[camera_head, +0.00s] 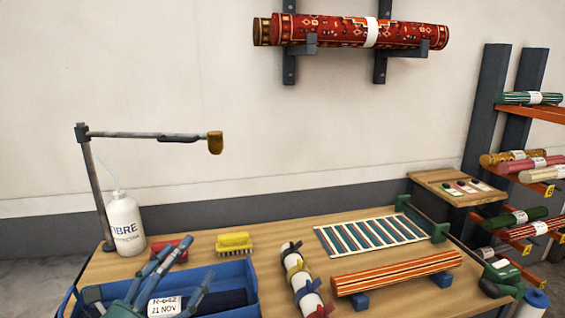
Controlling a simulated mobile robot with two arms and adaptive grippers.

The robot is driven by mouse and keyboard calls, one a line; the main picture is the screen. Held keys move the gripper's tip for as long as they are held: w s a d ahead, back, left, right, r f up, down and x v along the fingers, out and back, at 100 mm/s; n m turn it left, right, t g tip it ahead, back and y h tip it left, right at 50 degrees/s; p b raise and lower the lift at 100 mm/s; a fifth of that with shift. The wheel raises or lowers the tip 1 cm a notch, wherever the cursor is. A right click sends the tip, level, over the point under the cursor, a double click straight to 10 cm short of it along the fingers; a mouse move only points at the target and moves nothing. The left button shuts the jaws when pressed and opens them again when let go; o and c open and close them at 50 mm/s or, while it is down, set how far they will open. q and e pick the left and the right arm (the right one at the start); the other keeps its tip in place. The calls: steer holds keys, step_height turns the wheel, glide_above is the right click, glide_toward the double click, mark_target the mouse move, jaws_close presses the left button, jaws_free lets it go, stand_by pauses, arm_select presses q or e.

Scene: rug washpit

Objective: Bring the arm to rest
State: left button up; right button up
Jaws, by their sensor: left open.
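My left gripper (196,259) is at the lower left, reaching in from the bottom edge over the blue tub (253,293). Its two grey-blue fingers point up and to the right and are spread apart. No object is seen held between them. A white tag reading "R-642 11 NOV" (166,306) shows between the fingers, in the tub area. A red brush (181,253) lies behind the fingers; I cannot tell whether they touch it. My right gripper is not in view.
The wooden table (215,261) holds a white bottle (125,226), a yellow brush (234,242), a tied white roll (303,283), a striped mat (370,235) and a striped roll on blue blocks (398,271). A lamp-like arm (150,136) stands at left.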

arm_select(q)
steer(key=s+a+f+n+g+y, duration=0.3)
steer(key=a+f+n+y, duration=0.25)
steer(key=f+n, duration=0.45)
steer(key=s+a+f+n+g+y, duration=0.35)
steer(key=f+n+y, duration=0.25)
steer(key=f+n, duration=0.35)
steer(key=s+d+f+n+g+h, duration=0.1)
steer(key=s+d+f+n+g, duration=0.3)
steer(key=s+f, duration=0.55)
steer(key=s+d+f+n+g+h, duration=0.25)
steer(key=s+f+g, duration=0.3)
steer(key=s, duration=0.65)
step_height(320, 180, down, 26)
steer(key=s+d+g, duration=0.1)
steer(key=s, duration=0.1)
steer(key=s+a+f+g+y, duration=0.1)
steer(key=s+a+f, duration=0.2)
steer(key=s+f, duration=1.4)
steer(key=shift+s+m, duration=0.25)
steer(key=shift+m, duration=0.15)
